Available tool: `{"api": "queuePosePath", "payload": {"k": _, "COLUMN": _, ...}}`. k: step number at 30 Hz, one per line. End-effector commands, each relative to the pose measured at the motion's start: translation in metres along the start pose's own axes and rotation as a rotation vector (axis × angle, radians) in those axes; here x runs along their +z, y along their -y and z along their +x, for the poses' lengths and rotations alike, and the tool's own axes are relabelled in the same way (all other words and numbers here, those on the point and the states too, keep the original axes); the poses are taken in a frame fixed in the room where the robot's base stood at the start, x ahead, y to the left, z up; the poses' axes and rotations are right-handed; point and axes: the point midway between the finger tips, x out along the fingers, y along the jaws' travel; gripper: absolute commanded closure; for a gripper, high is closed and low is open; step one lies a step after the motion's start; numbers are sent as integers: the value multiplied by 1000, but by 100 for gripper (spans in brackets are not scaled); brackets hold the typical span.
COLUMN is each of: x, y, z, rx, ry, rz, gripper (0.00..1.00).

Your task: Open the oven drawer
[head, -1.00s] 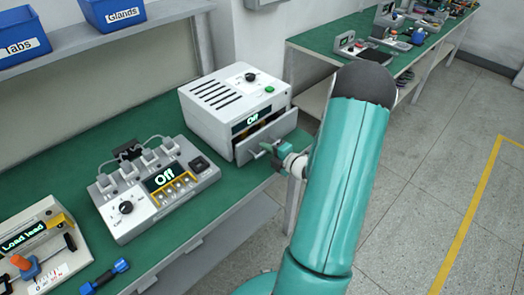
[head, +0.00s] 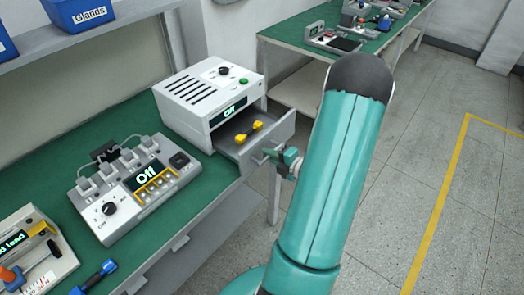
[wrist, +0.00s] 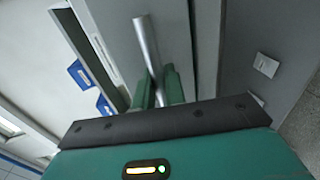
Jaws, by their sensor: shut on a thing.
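The oven (head: 200,100) is a white box with a vented top, a green button and a lit display reading "Off". Its grey drawer (head: 268,140) is pulled well out, and a yellow part (head: 250,131) lies inside it. My gripper (head: 283,157) is at the drawer's front, shut on the handle. In the wrist view the silver bar handle (wrist: 147,45) runs between the green fingers of my gripper (wrist: 161,88). My arm hides part of the floor and bench behind it.
A control unit (head: 135,188) with a dial and plugs, reading "Off", stands left of the oven on the green bench. A blue-handled tool (head: 93,277) lies at the front left. Open floor (head: 440,150) is to the right.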

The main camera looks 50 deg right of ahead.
Motion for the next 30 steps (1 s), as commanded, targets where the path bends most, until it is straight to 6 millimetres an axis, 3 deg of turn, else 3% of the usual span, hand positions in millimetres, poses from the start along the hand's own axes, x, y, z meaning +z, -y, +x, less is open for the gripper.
{"api": "queuePosePath", "payload": {"k": 14, "x": -2, "y": 2, "z": -9, "rx": 0, "ry": -1, "rz": -2, "gripper": 100}}
{"api": "queuePosePath", "payload": {"k": 15, "x": -2, "y": 2, "z": -9, "rx": 0, "ry": -1, "rz": -2, "gripper": 86}}
{"api": "queuePosePath", "payload": {"k": 18, "x": -2, "y": 2, "z": -9, "rx": 0, "ry": 0, "rz": -1, "gripper": 70}}
{"api": "queuePosePath", "payload": {"k": 26, "x": -2, "y": 2, "z": -10, "rx": -1, "ry": 1, "rz": -1, "gripper": 70}}
{"api": "queuePosePath", "payload": {"k": 30, "x": -1, "y": 2, "z": -19, "rx": -2, "ry": 4, "rz": -1, "gripper": 70}}
